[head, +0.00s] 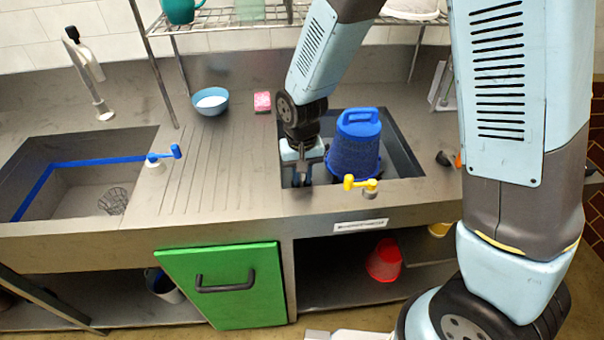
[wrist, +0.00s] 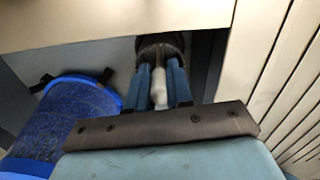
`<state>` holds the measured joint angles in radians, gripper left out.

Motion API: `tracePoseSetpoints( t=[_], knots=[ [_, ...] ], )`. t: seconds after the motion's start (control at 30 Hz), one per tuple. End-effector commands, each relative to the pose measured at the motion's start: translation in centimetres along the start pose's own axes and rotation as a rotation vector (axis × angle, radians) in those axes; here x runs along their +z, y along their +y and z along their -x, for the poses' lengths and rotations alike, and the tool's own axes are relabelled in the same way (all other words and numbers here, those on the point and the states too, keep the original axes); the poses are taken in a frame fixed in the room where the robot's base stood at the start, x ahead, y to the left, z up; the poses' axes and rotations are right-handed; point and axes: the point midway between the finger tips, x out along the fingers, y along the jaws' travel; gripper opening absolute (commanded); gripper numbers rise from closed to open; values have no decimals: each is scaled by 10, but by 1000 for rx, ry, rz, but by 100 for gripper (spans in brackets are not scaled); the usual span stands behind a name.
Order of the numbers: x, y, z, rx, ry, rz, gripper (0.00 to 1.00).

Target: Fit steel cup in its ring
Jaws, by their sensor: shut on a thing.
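My gripper (head: 306,178) reaches down into the right-hand sink (head: 408,160), left of a blue basket. In the wrist view its two blue fingers (wrist: 160,95) are shut on a white knob or stem. Just beyond the fingertips is a dark, round, mesh-like steel cup (wrist: 152,46), which seems to belong to the white stem. Its lower part is hidden, and I cannot tell whether it sits in a ring. In the head view the sink wall and fingers hide it. A similar mesh cup (head: 113,201) lies on the floor of the left sink.
The blue basket (head: 354,152) stands close to my gripper, also in the wrist view (wrist: 62,122). A yellow tap handle (head: 362,184) is on the front rim. A pink sponge (head: 262,102) and blue bowl (head: 210,101) are behind. A green door (head: 224,290) hangs below.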

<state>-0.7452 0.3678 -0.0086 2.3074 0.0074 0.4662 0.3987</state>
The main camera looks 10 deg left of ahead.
Motion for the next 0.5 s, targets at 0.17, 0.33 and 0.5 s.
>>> tracePoseSetpoints(
  t=[0.17, 0.33, 0.5],
  knots=[
    [0, 0, -5, 1, -1, 0, 0],
    [0, 0, -8, 0, -1, 0, 0],
    [0, 0, -9, 0, 0, 0, 0]
  ],
)
